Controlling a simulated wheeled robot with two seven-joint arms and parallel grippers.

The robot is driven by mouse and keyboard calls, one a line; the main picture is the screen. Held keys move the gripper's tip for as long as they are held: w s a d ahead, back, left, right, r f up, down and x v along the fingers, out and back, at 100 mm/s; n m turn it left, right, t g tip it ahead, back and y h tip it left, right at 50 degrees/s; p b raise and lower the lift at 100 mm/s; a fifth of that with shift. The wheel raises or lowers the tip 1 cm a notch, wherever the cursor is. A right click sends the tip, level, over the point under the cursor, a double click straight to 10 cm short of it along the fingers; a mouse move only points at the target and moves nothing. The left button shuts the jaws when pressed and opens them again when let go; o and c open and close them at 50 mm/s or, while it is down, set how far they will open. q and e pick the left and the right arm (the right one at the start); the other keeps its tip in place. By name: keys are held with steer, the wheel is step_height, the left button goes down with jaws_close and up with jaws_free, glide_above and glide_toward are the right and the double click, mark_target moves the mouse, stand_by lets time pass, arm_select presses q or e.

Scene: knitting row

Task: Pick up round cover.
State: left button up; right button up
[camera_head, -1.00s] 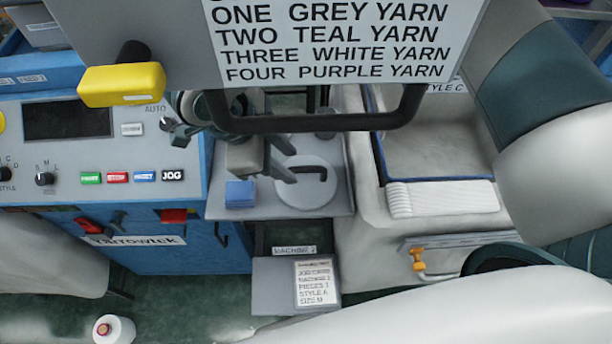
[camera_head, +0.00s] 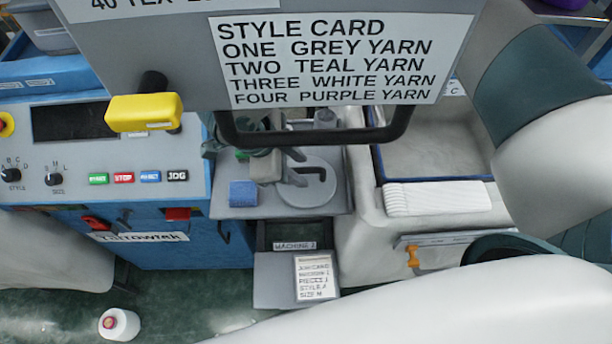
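The round cover (camera_head: 306,196) is a light grey disc with a dark bar handle on top. It lies flat on the grey shelf right of the blue machine. My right gripper (camera_head: 297,168) is just left of the handle, above the cover's left part. Its two dark fingers are apart and point right toward the handle. I cannot tell whether they touch it. The grey panel's black handle crosses in front of the wrist and hides part of it. My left gripper is not in view.
A blue block (camera_head: 243,194) sits on the shelf left of the cover. The style card panel (camera_head: 335,60) with its black handle (camera_head: 312,139) hangs above. A white folded stack (camera_head: 436,198) lies at the right. A white cone (camera_head: 119,324) stands on the floor.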

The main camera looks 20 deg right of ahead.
jaws_close()
stand_by(1.4)
